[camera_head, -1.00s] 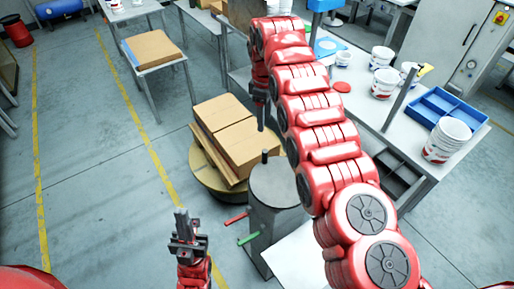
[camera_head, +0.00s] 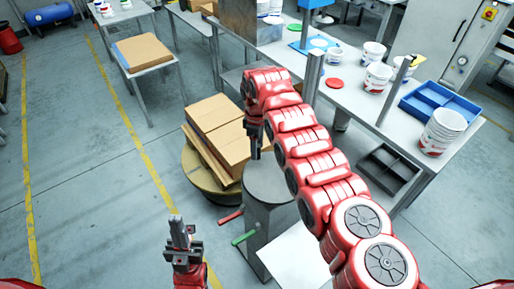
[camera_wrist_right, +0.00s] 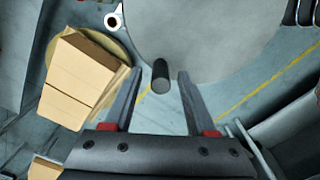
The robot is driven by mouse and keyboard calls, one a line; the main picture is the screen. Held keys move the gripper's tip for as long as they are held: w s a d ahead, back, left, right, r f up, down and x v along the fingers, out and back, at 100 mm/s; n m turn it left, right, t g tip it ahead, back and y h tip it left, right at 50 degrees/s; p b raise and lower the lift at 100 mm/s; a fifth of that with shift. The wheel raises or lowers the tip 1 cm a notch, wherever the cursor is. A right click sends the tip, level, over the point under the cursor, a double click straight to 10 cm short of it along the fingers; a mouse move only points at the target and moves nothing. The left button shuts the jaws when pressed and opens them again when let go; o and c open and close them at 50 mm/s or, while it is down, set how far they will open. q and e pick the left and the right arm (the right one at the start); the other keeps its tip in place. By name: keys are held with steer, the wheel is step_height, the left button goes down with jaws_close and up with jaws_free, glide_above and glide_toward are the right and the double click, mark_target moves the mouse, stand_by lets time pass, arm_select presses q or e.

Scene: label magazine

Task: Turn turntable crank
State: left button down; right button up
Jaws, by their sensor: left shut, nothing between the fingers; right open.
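The crank is a grey round disc (camera_head: 268,182) on a grey pedestal (camera_head: 280,220). Its dark upright knob (camera_wrist_right: 161,75) shows near the disc's edge in the right wrist view. My right gripper (camera_head: 254,155) is open above the disc in the head view and hides the knob there. In the right wrist view, its fingertips (camera_wrist_right: 160,74) are on either side of the knob, with gaps; their height relative to it is unclear. The round yellowish turntable (camera_head: 194,178) stands behind the pedestal, bearing stacked cardboard boxes (camera_head: 215,125). My left gripper (camera_head: 178,230) is shut and empty, left of the pedestal.
A red lever (camera_head: 231,215) and a green lever (camera_head: 246,237) stick out from the pedestal's left side. A workbench (camera_head: 345,75) with white buckets (camera_head: 377,78) and a blue tray (camera_head: 440,105) stands at right.

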steer(key=shift+f, duration=1)
jaws_close()
stand_by(0.7)
